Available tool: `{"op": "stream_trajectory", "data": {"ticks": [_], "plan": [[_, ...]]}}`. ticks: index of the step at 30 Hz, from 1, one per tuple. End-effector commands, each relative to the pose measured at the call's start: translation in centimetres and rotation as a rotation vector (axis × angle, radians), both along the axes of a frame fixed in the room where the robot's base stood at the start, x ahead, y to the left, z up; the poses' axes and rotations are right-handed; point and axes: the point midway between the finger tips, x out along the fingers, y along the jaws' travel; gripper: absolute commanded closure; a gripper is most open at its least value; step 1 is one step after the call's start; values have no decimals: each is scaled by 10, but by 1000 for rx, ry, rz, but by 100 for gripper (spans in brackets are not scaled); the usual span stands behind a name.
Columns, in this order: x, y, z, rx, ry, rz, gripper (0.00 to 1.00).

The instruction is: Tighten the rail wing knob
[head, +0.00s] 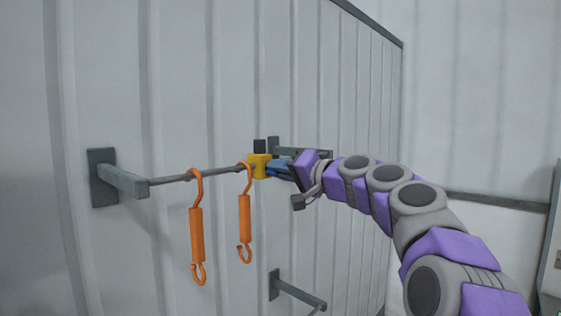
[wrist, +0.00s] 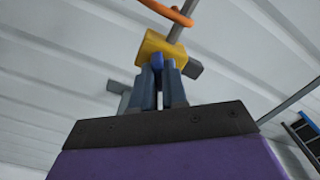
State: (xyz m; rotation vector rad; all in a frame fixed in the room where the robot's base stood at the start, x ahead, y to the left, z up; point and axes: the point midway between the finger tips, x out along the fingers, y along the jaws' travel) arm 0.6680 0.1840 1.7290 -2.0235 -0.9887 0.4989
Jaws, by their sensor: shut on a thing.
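The rail (head: 215,173) runs along the corrugated wall from a grey bracket at left. A yellow clamp block (head: 259,166) sits around the rail near its right part, with a dark piece on top. The blue wing knob (wrist: 157,62) is on the side of the yellow block that faces my gripper, and it shows between the fingers in the wrist view. My gripper (head: 279,168) is shut on the wing knob, its blue-grey fingers (wrist: 162,72) on either side of it. Much of the knob is hidden by the fingers.
Two orange hooks (head: 197,235) (head: 245,220) hang from the rail left of the yellow block. A grey wall bracket (head: 299,296) sticks out lower down. Another bracket (head: 273,146) stands behind my gripper.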

Motion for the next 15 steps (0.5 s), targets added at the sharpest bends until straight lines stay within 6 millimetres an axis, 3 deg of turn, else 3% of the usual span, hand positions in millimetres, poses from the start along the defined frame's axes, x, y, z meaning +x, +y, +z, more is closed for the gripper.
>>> {"op": "stream_trajectory", "data": {"ticks": [15], "plan": [[1,1,1,300,392,3,100]]}}
